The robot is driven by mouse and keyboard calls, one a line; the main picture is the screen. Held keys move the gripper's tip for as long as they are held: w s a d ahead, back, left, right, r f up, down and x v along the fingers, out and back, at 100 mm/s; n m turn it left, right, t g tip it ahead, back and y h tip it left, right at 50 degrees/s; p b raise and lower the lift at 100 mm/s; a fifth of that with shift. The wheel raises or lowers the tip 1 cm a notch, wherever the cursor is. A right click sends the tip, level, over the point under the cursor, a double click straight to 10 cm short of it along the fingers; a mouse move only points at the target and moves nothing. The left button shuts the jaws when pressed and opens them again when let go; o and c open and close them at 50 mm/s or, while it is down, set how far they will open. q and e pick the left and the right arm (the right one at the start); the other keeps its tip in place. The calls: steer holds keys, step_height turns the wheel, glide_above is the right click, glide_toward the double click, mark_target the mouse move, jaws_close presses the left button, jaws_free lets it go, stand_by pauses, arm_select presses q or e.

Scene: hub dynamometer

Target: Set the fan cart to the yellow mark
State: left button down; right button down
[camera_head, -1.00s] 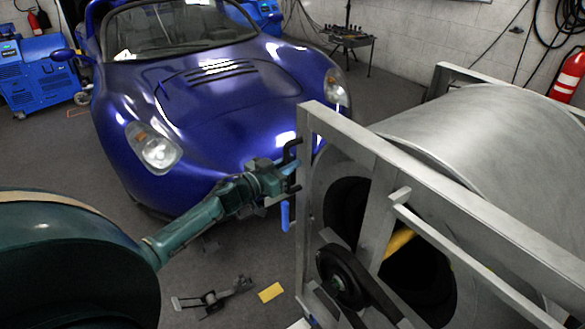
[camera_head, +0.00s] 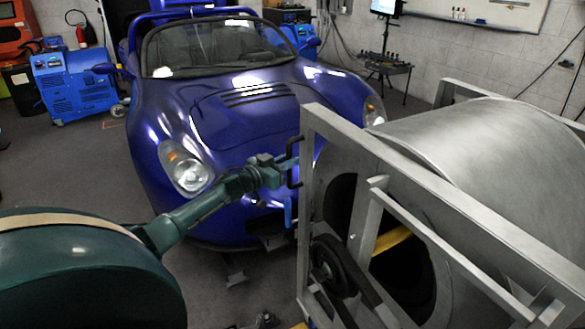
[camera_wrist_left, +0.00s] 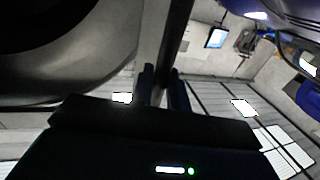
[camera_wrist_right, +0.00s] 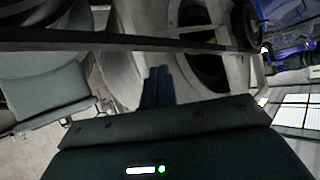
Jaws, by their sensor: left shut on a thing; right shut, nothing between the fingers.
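The fan cart is a grey metal frame (camera_head: 415,183) around a large drum (camera_head: 485,150), filling the right of the head view. In the left wrist view, the left fingers (camera_wrist_left: 163,88) close around this dark bar (camera_wrist_left: 178,35). The yellow mark (camera_head: 299,326) shows only as a sliver on the floor at the bottom edge, just left of the frame's base. My right gripper (camera_wrist_right: 158,82) is shut and empty in the right wrist view, close to the cart's frame (camera_wrist_right: 120,40).
A blue sports car (camera_head: 225,120) stands close ahead, behind the cart handle. A blue machine (camera_head: 75,82) stands far left, and a tool stand (camera_head: 387,68) is at the back wall. Grey floor (camera_head: 70,165) is open left of the car.

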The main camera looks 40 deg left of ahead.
arm_select(q)
steer(key=shift+d+f+m+h, duration=0.15)
steer(key=shift+d+f+h, duration=0.1)
steer(key=shift+d, duration=0.2)
steer(key=shift+d+f+m+h, duration=0.15)
steer(key=shift+d+h, duration=0.1)
steer(key=shift+d, duration=0.15)
steer(key=shift+r, duration=0.4)
steer(key=c, duration=1.8)
jaws_free()
steer(key=shift+o, duration=1.3)
steer(key=shift+w+d+f, duration=0.1)
steer(key=shift+w+f, duration=0.05)
steer(key=shift+w, duration=0.25)
steer(key=shift+o, duration=0.5)
steer(key=shift+s+a, duration=0.15)
steer(key=shift+a, duration=0.05)
steer(key=shift+s+a, duration=0.15)
steer(key=shift+s, duration=0.2)
steer(key=p+v, duration=0.1)
steer(key=v, duration=1.1)
steer(key=shift+s+r, duration=0.2)
steer(key=shift+r, duration=0.05)
steer(key=shift+f, duration=0.1)
